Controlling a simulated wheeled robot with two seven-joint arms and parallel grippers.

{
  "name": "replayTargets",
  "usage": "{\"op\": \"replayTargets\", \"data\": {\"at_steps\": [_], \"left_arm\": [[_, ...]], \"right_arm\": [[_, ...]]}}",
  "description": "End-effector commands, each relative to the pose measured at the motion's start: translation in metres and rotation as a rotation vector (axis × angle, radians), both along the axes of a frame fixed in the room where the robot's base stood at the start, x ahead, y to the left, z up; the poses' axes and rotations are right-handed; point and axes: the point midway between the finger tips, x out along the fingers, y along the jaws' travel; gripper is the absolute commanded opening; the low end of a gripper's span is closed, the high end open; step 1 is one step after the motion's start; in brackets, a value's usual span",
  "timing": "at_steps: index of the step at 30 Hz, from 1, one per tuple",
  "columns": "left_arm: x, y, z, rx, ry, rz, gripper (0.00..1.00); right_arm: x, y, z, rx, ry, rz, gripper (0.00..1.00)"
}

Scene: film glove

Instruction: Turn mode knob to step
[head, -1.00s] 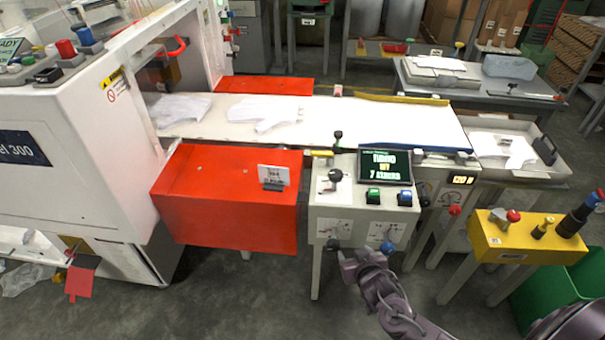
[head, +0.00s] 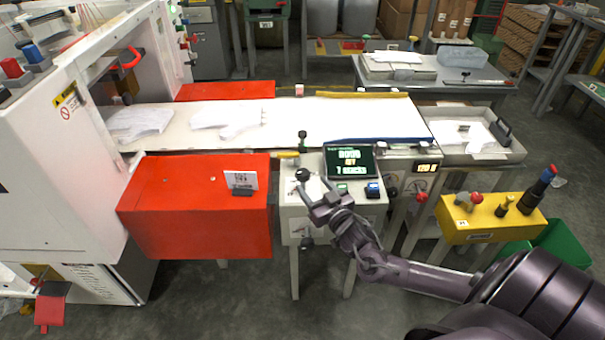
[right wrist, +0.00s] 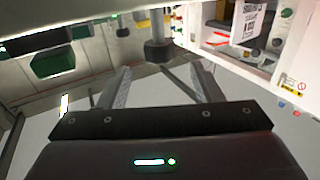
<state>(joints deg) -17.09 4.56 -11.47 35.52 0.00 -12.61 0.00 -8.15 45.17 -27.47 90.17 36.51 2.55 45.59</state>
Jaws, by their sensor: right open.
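A black knob (head: 303,174) sits at the upper left of the grey control box (head: 290,228), beside a dark screen with green text (head: 349,159). In the right wrist view a black knob (right wrist: 158,50) shows ahead, in the gap between the fingers. My right gripper (head: 316,187) is open and empty, its fingertips close to the knob on the near side. The fingers also show apart in the right wrist view (right wrist: 163,82). The labels around the knob are too small to read. Another dark knob (head: 307,241) is low on the box front, partly behind my gripper. My left gripper is out of view.
Green (head: 343,187) and blue (head: 373,189) buttons lie right of the knob. A red cover (head: 190,215) with a white card (head: 241,181) stands left. A white conveyor (head: 290,115) with gloves runs behind. A yellow box (head: 485,217) stands right.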

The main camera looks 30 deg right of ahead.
Motion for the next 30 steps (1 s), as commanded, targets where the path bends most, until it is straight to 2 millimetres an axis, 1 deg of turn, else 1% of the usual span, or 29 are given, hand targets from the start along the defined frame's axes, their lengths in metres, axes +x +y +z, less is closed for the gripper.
{"op": "replayTargets", "data": {"at_steps": [1,6,12,17,24,30], "left_arm": [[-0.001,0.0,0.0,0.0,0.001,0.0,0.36],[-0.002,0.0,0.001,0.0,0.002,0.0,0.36],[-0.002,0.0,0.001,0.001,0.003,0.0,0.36],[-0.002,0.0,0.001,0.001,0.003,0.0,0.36],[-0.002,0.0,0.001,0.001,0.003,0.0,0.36],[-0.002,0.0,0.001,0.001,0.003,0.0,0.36]], "right_arm": [[0.009,0.0,0.002,0.0,-0.003,-0.001,0.59],[0.035,-0.003,0.001,0.0,-0.001,-0.002,0.59],[0.057,-0.004,0.0,0.001,0.001,-0.001,0.59],[0.064,-0.004,0.0,0.0,0.002,-0.001,0.59],[0.064,-0.004,0.0,0.0,0.003,-0.001,0.59],[0.064,-0.004,0.0,0.0,0.003,-0.001,0.33]]}}
